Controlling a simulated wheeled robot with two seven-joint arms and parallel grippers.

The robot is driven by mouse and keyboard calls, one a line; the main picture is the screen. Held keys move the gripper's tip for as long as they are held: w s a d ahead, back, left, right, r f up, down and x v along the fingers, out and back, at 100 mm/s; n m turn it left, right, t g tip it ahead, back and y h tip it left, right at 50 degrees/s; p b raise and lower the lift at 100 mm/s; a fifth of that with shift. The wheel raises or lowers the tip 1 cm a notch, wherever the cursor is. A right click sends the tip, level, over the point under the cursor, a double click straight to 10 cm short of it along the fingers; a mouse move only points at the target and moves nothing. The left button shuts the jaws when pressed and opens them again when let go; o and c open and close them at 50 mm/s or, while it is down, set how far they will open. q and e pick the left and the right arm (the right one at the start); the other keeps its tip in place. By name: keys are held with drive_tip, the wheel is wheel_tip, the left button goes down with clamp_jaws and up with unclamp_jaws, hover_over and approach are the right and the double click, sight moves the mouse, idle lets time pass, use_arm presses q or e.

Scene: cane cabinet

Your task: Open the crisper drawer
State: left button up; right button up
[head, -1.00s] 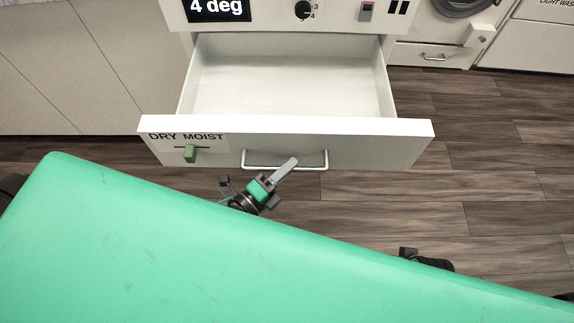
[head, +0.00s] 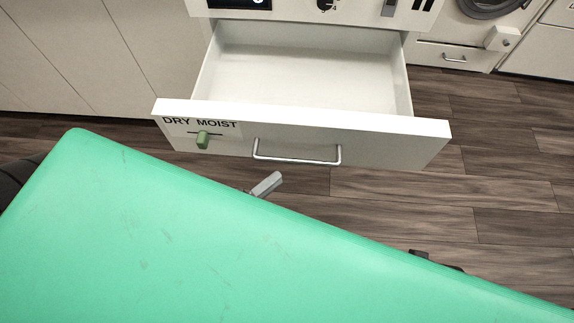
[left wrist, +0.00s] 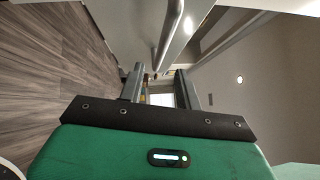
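The crisper drawer (head: 300,75) is pulled well out of the white cabinet in the head view, and its inside is empty. Its front bears a metal bar handle (head: 297,157), a "DRY MOIST" label and a green slider (head: 203,140). My left gripper (head: 266,185) is just below and in front of the handle, apart from it; most of it is hidden behind my green body. In the left wrist view my left gripper (left wrist: 159,75) has its two fingers spread with nothing between them, and the handle (left wrist: 170,35) is ahead of them. My right gripper's fingers are not seen.
The cabinet's control panel (head: 330,8) is above the drawer. Plain grey cupboard panels (head: 75,55) stand at left. A washer-like appliance (head: 470,35) stands at the back right. The wooden floor (head: 480,150) right of the drawer is clear.

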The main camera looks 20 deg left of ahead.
use_arm(q)
drive_tip(key=shift+v, duration=2.7)
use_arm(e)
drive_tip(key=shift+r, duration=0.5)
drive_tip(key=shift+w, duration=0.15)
